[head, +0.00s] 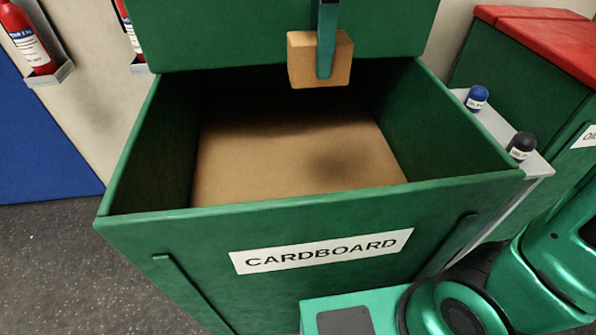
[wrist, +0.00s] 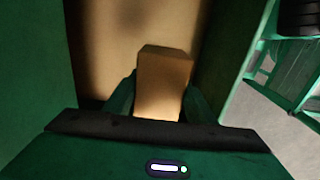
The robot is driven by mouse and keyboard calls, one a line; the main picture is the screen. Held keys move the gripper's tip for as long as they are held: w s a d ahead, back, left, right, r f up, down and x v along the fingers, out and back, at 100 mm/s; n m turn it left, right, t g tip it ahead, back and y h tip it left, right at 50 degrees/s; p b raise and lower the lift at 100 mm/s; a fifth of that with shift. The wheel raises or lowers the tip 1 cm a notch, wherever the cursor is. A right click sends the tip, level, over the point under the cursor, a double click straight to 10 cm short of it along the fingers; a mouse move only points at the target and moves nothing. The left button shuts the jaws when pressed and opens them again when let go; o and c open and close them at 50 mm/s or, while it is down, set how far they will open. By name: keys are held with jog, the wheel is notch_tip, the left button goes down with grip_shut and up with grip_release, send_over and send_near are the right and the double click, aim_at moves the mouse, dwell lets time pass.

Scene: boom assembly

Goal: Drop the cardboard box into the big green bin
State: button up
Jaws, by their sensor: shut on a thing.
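The cardboard box (head: 343,66) is a small brown block, held in the air over the back part of the big green bin (head: 200,228). My gripper (head: 326,70) comes down from above and is shut on the box; one green finger shows across its front side. In the wrist view the box (wrist: 163,85) sits between the two fingers of my gripper (wrist: 160,95). The bin is open at the top, carries a white "CARDBOARD" label, and has a brown floor inside with shadows on it.
The bin's raised green lid (head: 230,35) stands behind the opening. A grey ledge at right holds a blue-capped bottle (head: 477,97) and a black-capped one (head: 521,146). A red-lidded green bin (head: 530,60) stands further right. Fire extinguishers (head: 28,38) hang at the upper left.

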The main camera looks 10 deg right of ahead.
jog(key=shift+f, duration=2.8)
jog(key=o, duration=1.1)
notch_tip(320, 180, up, 10)
jog(key=shift+r, duration=0.4)
